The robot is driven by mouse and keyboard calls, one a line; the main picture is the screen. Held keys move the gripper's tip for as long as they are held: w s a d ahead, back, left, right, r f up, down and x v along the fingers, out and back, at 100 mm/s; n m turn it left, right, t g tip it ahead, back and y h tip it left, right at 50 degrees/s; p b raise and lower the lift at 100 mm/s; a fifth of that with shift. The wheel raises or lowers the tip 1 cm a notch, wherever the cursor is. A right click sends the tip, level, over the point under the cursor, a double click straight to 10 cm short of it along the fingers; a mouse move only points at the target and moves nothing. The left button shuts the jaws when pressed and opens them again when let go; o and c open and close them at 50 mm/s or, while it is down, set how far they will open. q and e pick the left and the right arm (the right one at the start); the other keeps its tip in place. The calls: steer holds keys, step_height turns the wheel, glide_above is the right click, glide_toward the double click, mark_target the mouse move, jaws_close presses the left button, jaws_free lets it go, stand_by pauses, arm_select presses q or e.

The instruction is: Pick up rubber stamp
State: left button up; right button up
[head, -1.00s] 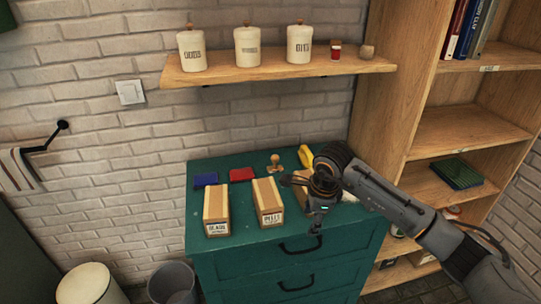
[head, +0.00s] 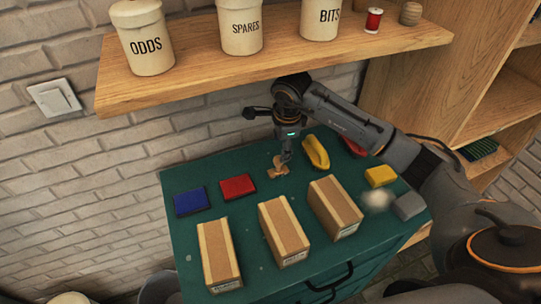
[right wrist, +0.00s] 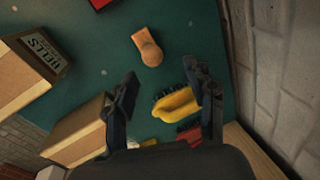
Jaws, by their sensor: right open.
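The rubber stamp (head: 278,168) is a small wooden piece with a rounded knob handle. In the right wrist view the stamp (right wrist: 148,46) lies ahead of the fingers, near the top of the picture. My right gripper (head: 286,156) points down just above and beside the stamp in the head view. Its fingers are spread wide and empty in the right wrist view (right wrist: 165,92). My left gripper is not in view.
Cardboard boxes (head: 285,231) stand in front. A wooden shelf (head: 270,57) with jars overhangs behind; the brick wall is close.

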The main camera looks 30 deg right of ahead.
mark_target(278, 161)
step_height(278, 161, down, 3)
steer(key=shift+a+r+p, duration=0.15)
steer(key=shift+r+p, duration=0.05)
steer(key=shift+p, duration=0.5)
steer(key=shift+a+f+p, duration=0.25)
steer(key=shift+f+p, duration=0.5)
steer(key=shift+f, duration=0.45)
steer(key=shift+x, duration=1)
steer(key=shift+w+d+f, duration=0.1)
steer(key=shift+w+f, duration=0.05)
steer(key=shift+w, duration=0.1)
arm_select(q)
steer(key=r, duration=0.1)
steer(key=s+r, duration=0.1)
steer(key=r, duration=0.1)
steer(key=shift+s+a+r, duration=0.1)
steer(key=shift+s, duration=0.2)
arm_select(e)
jaws_close()
